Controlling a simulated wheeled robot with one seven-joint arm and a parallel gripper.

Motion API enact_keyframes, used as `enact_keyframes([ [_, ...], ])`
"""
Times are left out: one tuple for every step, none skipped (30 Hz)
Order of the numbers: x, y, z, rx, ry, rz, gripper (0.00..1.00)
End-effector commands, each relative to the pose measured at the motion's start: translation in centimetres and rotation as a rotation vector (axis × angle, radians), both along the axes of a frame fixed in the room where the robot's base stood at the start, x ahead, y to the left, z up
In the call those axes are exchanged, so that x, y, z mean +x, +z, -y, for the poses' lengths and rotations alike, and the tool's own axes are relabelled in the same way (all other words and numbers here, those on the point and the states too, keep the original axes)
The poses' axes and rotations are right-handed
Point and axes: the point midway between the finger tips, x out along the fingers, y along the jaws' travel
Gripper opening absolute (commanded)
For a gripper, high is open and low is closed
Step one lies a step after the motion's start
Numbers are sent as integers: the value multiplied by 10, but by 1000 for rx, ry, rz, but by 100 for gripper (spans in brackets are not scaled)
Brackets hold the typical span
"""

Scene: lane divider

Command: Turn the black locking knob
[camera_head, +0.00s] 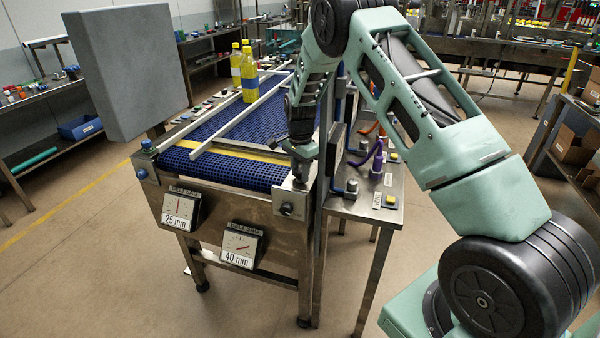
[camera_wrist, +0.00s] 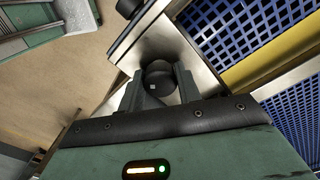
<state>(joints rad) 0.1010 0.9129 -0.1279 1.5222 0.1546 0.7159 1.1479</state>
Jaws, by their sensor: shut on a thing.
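The black locking knob (camera_wrist: 158,78) is a round dark cap with a small pale mark, on a metal block at the conveyor's near right corner. My gripper (camera_wrist: 159,84) comes down on it from above, with one finger on each side, shut on it. In the head view my gripper (camera_head: 300,172) is upright over that corner and hides most of the knob. A second black knob (camera_head: 287,209) sticks out of the front face of the metal plate just below, apart from my gripper.
The blue belt (camera_head: 205,167) lies left of my gripper, with a pale lane rail (camera_head: 240,112) and two yellow bottles (camera_head: 249,78) farther back. Dial signs reading 25 mm (camera_head: 181,208) and 40 mm (camera_head: 240,246) hang in front. A steel side table (camera_head: 365,207) stands close at right.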

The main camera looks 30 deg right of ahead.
Motion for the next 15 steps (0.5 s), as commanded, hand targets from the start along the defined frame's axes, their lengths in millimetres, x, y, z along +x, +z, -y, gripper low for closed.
enact_keyframes([
  [0, -1, 0, 0, 4, 0, 11],
  [0, -1, 0, 0, 6, 0, 11],
  [0, -1, 0, 0, 8, 0, 11],
  [0, -1, 0, 0, 9, 0, 11],
  [0, -1, 0, 0, 9, 0, 11],
  [0, -1, 0, 0, 9, 0, 11],
  [0, -1, 0, 0, 9, 0, 11],
  [0, -1, 0, 0, 9, 0, 11],
  [0, -1, 0, 0, 9, 0, 11],
  [0, -1, 0, 0, 9, 0, 11],
  [0, -1, 0, 0, 9, 0, 11],
  [0, -1, 0, 0, 9, -1, 11],
  [0, -1, 0, 0, 9, -1, 11],
  [0, -1, 0, 0, 8, -1, 42],
  [0, -1, 0, 0, 8, -1, 53],
])
